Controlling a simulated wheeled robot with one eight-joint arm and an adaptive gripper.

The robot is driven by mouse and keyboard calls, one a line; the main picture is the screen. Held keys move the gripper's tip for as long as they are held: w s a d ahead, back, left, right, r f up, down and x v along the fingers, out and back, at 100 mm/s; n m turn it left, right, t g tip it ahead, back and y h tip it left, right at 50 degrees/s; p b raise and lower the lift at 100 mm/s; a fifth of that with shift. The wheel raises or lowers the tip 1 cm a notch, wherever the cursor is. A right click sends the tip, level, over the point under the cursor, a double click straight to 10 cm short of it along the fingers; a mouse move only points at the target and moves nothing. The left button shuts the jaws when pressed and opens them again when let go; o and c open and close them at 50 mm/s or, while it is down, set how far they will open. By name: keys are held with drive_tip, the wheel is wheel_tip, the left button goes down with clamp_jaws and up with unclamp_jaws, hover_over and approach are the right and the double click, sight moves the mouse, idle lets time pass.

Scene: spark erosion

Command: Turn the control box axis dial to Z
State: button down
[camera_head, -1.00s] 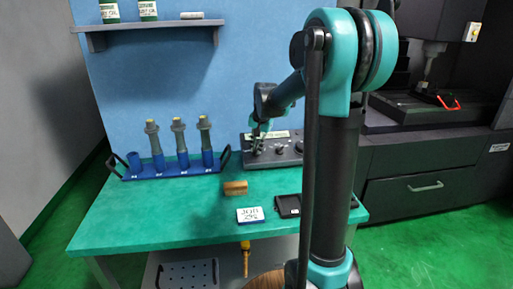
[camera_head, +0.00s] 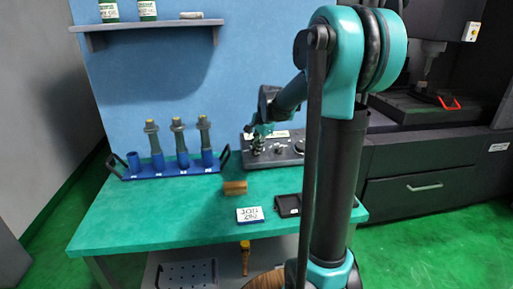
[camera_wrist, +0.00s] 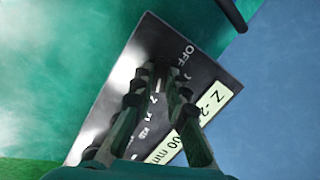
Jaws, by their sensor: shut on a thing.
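The control box (camera_head: 294,161) is a dark grey panel with knobs, at the back right of the green bench. My gripper (camera_head: 257,149) is over its left end, pointing down. In the wrist view, my gripper (camera_wrist: 157,102) has both fingers around a spot on the panel of the control box (camera_wrist: 128,78), closed on the axis dial. The fingers hide most of the dial, so its pointer and setting cannot be read. White lettering including "OFF" shows beside the fingers. A pale label strip (camera_wrist: 213,97) starting "Z -2" lies along the panel's edge.
A blue rack (camera_head: 170,172) with several grey tool holders stands left of the box. The bench's front left is clear.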

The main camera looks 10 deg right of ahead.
idle(0.4)
drive_tip(key=c, duration=1.5)
unclamp_jaws()
drive_tip(key=shift+c, duration=0.2)
drive_tip(key=v, duration=1.2)
drive_tip(key=shift+s+d, duration=0.1)
